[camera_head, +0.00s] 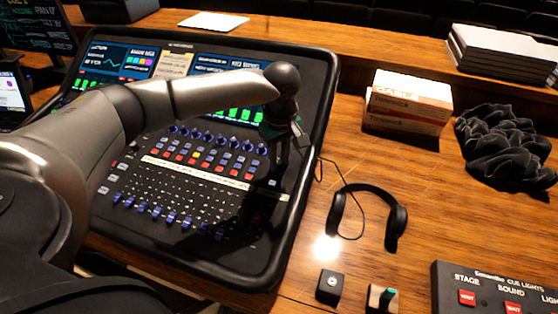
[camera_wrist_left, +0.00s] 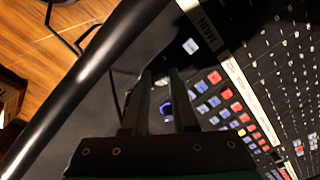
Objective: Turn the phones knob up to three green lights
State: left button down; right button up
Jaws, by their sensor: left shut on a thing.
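The mixing desk (camera_head: 200,235) is a black console with rows of knobs, buttons and faders. My left gripper (camera_head: 281,158) reaches down onto the right part of its panel, near the right rim. In the left wrist view the two fingers of my left gripper (camera_wrist_left: 160,80) point at the panel and are shut on a knob. A blue knob (camera_wrist_left: 166,108) shows between them; I take it as the phones knob, but no label for it is readable. In the head view the gripper hides it. I cannot make out its row of green lights. My right gripper is not in view.
Headphones (camera_head: 397,217) lie on the wooden desk right of the console, their cable near the rim. A box stack (camera_head: 408,103), black cloth (camera_head: 505,150), small dark box (camera_head: 330,287) and cue-light box (camera_head: 495,290) stand further right. Red and blue buttons (camera_wrist_left: 225,98) sit close to the fingers.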

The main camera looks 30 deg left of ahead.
pick_arm(q)
jog(key=shift+m, duration=0.9)
jog(key=shift+b, duration=0.3)
jog(key=c, duration=0.7)
grip_release()
notch_tip(320, 180, up, 15)
jog(key=s+d+p, duration=0.1)
jog(key=shift+s, duration=0.15)
